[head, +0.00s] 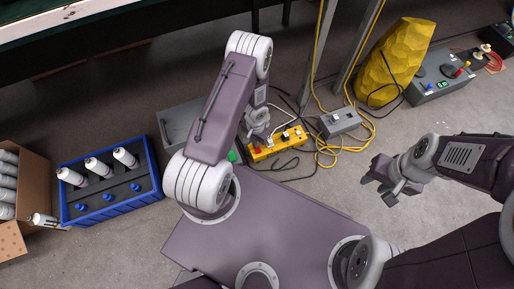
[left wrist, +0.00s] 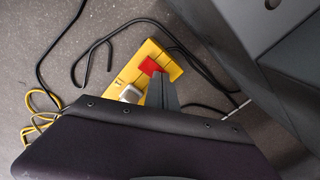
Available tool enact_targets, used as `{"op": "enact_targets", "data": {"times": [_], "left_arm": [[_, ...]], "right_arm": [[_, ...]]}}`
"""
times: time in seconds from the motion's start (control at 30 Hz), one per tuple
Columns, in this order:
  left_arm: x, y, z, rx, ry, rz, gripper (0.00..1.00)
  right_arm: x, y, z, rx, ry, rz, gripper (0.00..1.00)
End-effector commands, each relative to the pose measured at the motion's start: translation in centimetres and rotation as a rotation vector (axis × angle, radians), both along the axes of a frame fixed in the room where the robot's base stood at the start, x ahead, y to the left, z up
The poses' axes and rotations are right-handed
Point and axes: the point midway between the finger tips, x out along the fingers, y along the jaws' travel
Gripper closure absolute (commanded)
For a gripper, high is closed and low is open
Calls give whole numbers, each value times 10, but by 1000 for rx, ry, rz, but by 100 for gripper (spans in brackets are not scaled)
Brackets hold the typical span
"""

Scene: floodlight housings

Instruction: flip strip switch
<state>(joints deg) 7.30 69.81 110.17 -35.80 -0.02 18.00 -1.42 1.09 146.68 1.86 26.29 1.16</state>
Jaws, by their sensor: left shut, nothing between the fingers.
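The yellow power strip (head: 268,151) lies on the floor at the centre of the head view, partly behind my left arm. It also shows in the left wrist view (left wrist: 130,73). Its red switch (left wrist: 149,67) is at one end, with a pale plug (left wrist: 131,93) further along. My left gripper (left wrist: 161,82) is shut and empty, its tip right by the red switch; I cannot tell whether they touch. In the head view its fingertips are mostly hidden by the arm. My right gripper (head: 380,184) is open and empty, above bare floor on the right.
A grey adapter box (head: 340,122) and yellow and black cables lie around the strip. A grey bin (head: 178,127), blue bottle crate (head: 150,190) and cardboard box (head: 35,170) stand left. A yellow faceted housing (head: 398,60) and grey control box (head: 440,86) are back right.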

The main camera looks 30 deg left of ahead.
Motion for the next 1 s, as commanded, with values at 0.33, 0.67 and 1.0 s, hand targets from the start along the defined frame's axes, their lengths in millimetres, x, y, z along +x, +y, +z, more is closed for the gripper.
{"op": "enact_targets", "data": {"times": [0.33, 0.67, 1.0], "left_arm": [[0, 0, 35, 0, 1, 1, 100], [0, 0, 67, 0, 1, 1, 100], [0, 0, 69, 0, 1, 1, 100]], "right_arm": [[0, 0, 35, 0, 0, 0, 64], [0, 0, 67, 0, 0, 0, 64], [0, 0, 69, 0, 0, 0, 64]]}}
